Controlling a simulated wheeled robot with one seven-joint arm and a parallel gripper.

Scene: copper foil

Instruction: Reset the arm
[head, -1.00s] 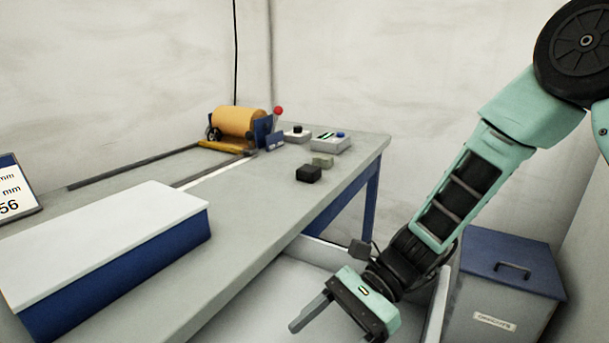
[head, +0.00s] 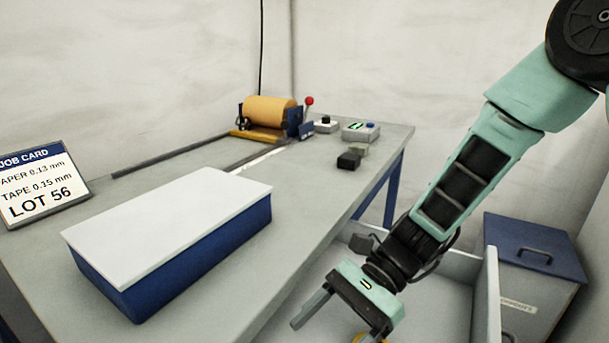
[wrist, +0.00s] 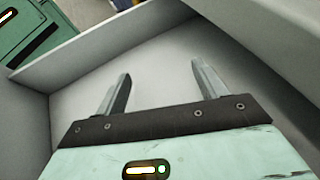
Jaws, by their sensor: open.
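My arm, mint green and black, reaches down from the upper right in the head view. My gripper (head: 330,325) is at its lower end, in front of the workbench's right side and over a pale walled bin (head: 455,292). The two grey fingers stand apart with nothing between them. In the wrist view my gripper (wrist: 163,85) is also open and empty, with the pale floor and walls of the bin beyond the fingertips. A small yellow thing (head: 368,338) shows at the bottom edge of the head view, partly hidden by the gripper.
The grey workbench (head: 215,160) carries a white-topped blue box (head: 170,225), a job card (head: 40,185), an orange roll (head: 268,110), small devices (head: 361,132) and dark blocks (head: 349,160). A lidded blue-grey bin (head: 535,250) stands at the right.

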